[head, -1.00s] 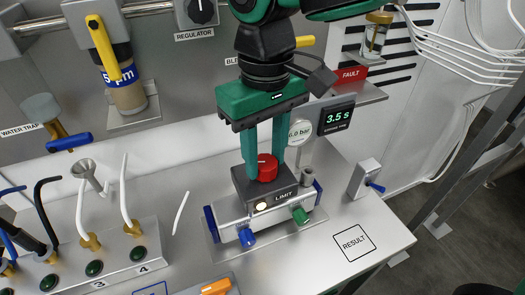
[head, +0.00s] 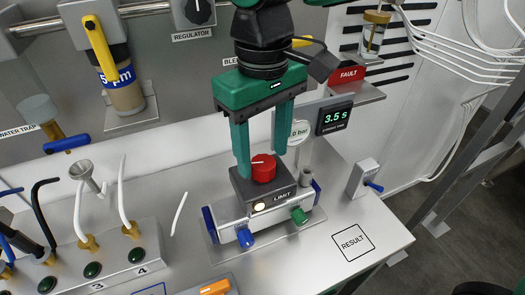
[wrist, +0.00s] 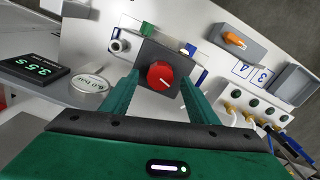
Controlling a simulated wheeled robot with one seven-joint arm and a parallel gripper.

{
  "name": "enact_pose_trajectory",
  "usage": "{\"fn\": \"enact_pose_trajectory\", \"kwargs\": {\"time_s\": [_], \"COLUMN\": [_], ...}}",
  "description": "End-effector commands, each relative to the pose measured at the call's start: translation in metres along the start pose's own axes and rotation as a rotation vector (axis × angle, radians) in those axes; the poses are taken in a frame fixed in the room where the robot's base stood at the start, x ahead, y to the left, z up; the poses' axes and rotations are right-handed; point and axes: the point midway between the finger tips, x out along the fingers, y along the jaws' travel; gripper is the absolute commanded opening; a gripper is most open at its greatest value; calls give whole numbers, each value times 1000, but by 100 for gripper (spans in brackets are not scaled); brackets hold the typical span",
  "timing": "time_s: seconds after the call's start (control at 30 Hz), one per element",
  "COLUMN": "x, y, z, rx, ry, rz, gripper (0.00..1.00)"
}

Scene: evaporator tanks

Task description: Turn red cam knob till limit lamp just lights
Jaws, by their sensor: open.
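The red cam knob (head: 263,168) sits on top of a dark block marked LIMIT. It has a white pointer line, and it also shows in the wrist view (wrist: 160,75). The limit lamp (head: 259,206) on the block's front face glows warm white. My green gripper (head: 262,160) is open, with one finger on either side of the knob and a gap to it on both sides. In the wrist view my gripper (wrist: 157,90) has its fingers spread around the knob without touching it.
The LIMIT block sits on a silver valve body with a blue fitting (head: 245,237) and a green fitting (head: 299,215). The bench around the RESULT square (head: 352,242) is clear.

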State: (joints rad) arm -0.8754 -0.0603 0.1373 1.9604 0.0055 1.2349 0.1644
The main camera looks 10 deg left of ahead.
Motion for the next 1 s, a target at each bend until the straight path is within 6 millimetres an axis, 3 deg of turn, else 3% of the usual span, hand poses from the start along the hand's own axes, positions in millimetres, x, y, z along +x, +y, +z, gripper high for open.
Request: {"fn": "enact_pose_trajectory", "kwargs": {"time_s": [0.3,0.5,1.0], "x": [-60,-85,-92], "y": [0,-1,3], "z": [0,0,2], "rx": [0,0,9], "ry": [5,3,1], "rz": [-1,-2,-1], "gripper": [54,54,54]}}
